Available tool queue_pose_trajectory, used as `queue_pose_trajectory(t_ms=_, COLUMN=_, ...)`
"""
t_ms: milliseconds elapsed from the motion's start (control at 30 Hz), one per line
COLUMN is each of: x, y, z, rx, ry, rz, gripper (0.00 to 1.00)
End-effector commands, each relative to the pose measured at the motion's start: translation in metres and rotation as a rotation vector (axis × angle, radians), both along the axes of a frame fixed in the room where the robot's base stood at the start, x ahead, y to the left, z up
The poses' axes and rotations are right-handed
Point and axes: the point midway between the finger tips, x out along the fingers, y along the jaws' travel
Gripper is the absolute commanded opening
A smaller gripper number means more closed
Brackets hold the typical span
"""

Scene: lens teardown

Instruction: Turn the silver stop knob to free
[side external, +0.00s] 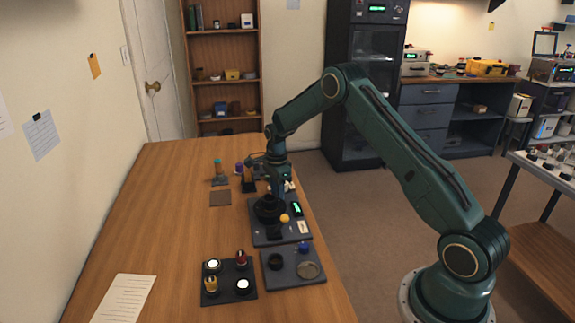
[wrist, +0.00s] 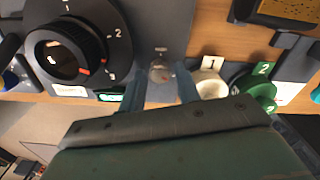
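The silver stop knob (wrist: 160,71) is a small round metal knob on a grey panel (wrist: 157,30) in the wrist view. My gripper (wrist: 160,88) is open, with one bluish finger on each side of the knob. A gap shows between the knob and each finger, so I see no grip. In the side view my gripper (side external: 277,190) points down over the back of the dark lens plate (side external: 262,235). I cannot make out the silver knob there. The knob's setting is too small to read.
A large black numbered dial (wrist: 68,52) sits left of the knob in the wrist view. A white cap marked 1 (wrist: 209,82) and a green cap marked 2 (wrist: 258,92) are close on the right.

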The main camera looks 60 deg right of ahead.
Motion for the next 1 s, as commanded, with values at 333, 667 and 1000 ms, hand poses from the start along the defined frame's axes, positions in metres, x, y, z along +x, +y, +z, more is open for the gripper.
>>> queue_pose_trajectory(t_ms=333, x=-0.0001, y=0.0, z=-0.0024, rx=0.0, ry=0.0, rz=0.0, gripper=0.28)
queue_pose_trajectory(t_ms=667, x=-0.0001, y=0.0, z=-0.002, rx=0.0, ry=0.001, rz=0.004, gripper=0.0)
queue_pose_trajectory(t_ms=1000, x=-0.0001, y=0.0, z=-0.0018, rx=0.0, ry=0.001, rz=0.091, gripper=0.0)
